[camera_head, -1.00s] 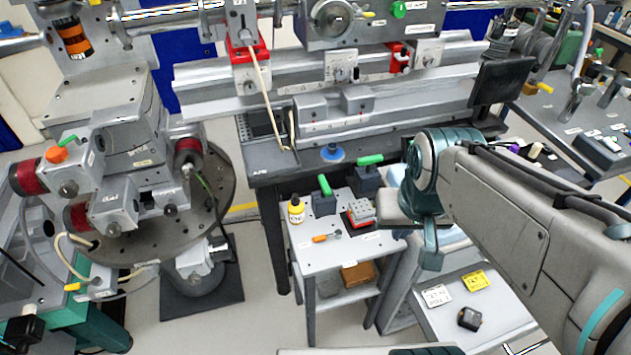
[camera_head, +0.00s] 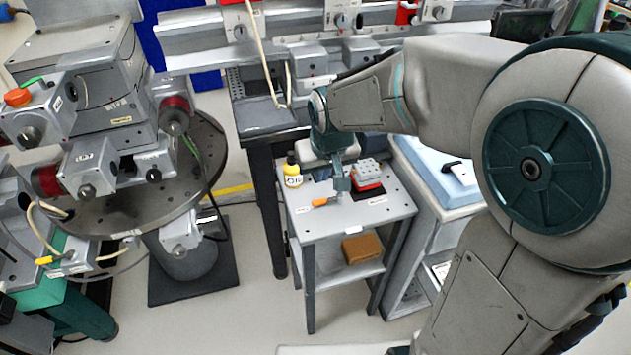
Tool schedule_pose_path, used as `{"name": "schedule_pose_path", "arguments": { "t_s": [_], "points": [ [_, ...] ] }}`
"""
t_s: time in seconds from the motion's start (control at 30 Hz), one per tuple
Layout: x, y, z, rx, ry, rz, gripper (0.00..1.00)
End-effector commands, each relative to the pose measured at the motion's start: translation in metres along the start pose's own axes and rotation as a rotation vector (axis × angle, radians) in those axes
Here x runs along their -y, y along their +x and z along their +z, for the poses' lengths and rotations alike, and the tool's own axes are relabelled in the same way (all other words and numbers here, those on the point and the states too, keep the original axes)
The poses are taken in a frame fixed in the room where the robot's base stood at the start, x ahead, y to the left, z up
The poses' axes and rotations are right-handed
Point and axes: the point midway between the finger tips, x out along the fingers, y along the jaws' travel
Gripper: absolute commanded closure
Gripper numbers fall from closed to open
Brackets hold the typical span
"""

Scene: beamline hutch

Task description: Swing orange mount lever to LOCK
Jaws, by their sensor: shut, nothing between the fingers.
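The small orange-handled lever (camera_head: 320,202) lies on the top of the small grey table (camera_head: 340,222), its handle pointing left. Its pivot end is hard to make out beside my gripper. My gripper (camera_head: 342,187) points down over the table, just right of and close to the orange handle. It is shut and empty. I cannot tell whether it touches the lever. Small white labels lie to the left (camera_head: 303,210) and right (camera_head: 378,200) of the lever; their print is too small to read.
A brown box (camera_head: 362,248) lies on the lower shelf. A round perforated platform (camera_head: 150,215) with stages stands left. The table's front is clear.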

Motion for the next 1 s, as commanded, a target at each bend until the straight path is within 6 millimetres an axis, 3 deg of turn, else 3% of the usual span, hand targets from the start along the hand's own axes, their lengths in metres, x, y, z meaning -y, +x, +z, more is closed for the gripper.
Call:
{"name": "schedule_pose_path", "arguments": {
  "t_s": [0.47, 1.0],
  "points": [
    [0.003, 0.010, -0.002, -0.001, -0.005, -0.005, 1.00],
    [0.003, 0.095, -0.002, 0.000, -0.005, -0.005, 1.00]
  ]
}}
